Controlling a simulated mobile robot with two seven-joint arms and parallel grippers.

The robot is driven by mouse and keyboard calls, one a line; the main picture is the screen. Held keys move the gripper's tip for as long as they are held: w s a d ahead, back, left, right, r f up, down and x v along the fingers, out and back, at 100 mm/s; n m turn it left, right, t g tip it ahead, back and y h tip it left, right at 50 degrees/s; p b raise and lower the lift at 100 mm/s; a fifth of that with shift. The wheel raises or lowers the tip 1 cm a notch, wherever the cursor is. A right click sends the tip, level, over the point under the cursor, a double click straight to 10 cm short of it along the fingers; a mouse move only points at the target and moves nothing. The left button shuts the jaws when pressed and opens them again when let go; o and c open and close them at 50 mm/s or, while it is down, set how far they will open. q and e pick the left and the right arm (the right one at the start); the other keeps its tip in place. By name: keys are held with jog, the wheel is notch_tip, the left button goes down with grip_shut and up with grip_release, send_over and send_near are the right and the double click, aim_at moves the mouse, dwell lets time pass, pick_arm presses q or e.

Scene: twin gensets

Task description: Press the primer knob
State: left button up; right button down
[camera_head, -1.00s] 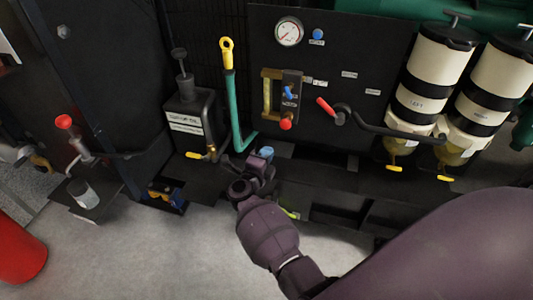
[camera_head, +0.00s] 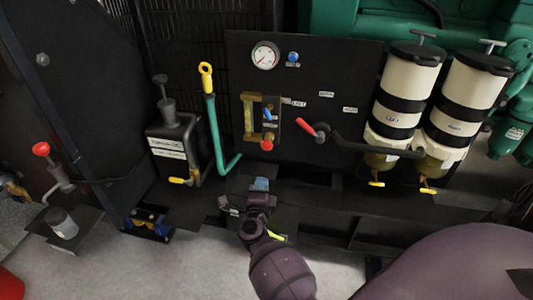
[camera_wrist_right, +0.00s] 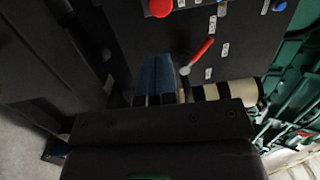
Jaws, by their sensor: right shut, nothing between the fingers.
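I cannot tell for certain which part is the primer knob. T-shaped handles top the left filter (camera_head: 399,103) and the right filter (camera_head: 461,113), both cream with black bands. A black plunger knob (camera_head: 161,80) stands on the labelled black box (camera_head: 176,152) at the left. My right gripper (camera_head: 260,184) is shut and empty, with blue fingertips, in front of the black panel's lower edge. It touches none of these. In the right wrist view its fingers (camera_wrist_right: 156,80) point toward the panel, near the red lever (camera_wrist_right: 202,49). My left gripper is not in view.
The black panel (camera_head: 345,140) carries a gauge (camera_head: 264,56), a blue button (camera_head: 293,57), a red knob (camera_head: 267,144) and a red-tipped lever (camera_head: 307,129). Open concrete floor (camera_head: 180,265) lies in front.

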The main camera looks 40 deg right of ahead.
jog(key=b, duration=0.2)
send_near(267, 147)
jog(key=x, duration=0.5)
jog(key=shift+w+d+f, duration=0.15)
jog(key=shift+w+d, duration=0.1)
jog(key=shift+w, duration=0.05)
jog(key=shift+x, duration=0.8)
jog(key=shift+w+d, duration=0.1)
